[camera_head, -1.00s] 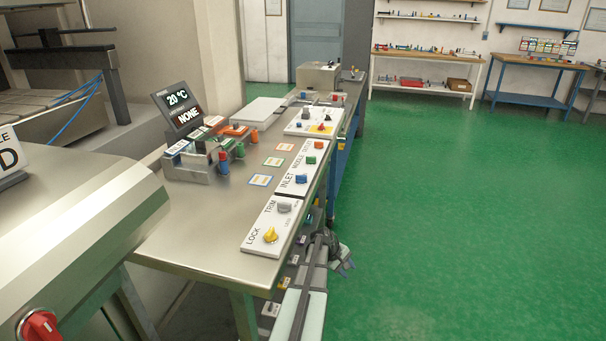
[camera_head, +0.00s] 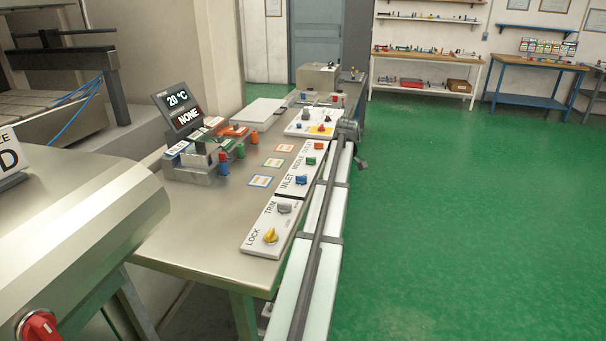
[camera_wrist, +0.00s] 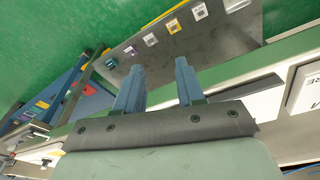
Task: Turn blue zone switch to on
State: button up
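The blue zone switch (camera_head: 300,180) is a small blue knob at the INLET end of the white zone panel (camera_head: 288,188) on the steel bench. Its exact setting is too small to read. An orange-red knob (camera_head: 310,161) and a green knob (camera_head: 319,146) sit farther along the same panel. My gripper (camera_head: 362,164) is beyond the bench's right edge, past the blue knob and apart from it. In the wrist view my gripper (camera_wrist: 159,70) has its two blue-grey fingers spread with nothing between them. The blue knob cannot be made out in the wrist view.
A LOCK/TRIM panel (camera_head: 272,228) with yellow and grey knobs lies nearer. A display (camera_head: 179,111) reads 20 °C and NONE. My arm runs along the bench's right edge. The green floor (camera_head: 460,220) at right is clear.

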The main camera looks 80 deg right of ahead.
aim_at(301, 176)
jog(key=w+a+r+n+t+y, duration=0.1)
jog(key=w+a+r+n, duration=0.15)
jog(key=r, duration=0.55)
jog(key=w+a+r+n+t, duration=0.2)
jog(key=w+r, duration=0.1)
jog(key=r, duration=0.5)
jog(key=shift+m, duration=0.25)
jog(key=x, duration=1.3)
jog(key=shift+s+d+f, duration=0.25)
jog(key=shift+f, duration=0.05)
jog(key=shift+c, duration=0.2)
grip_shut()
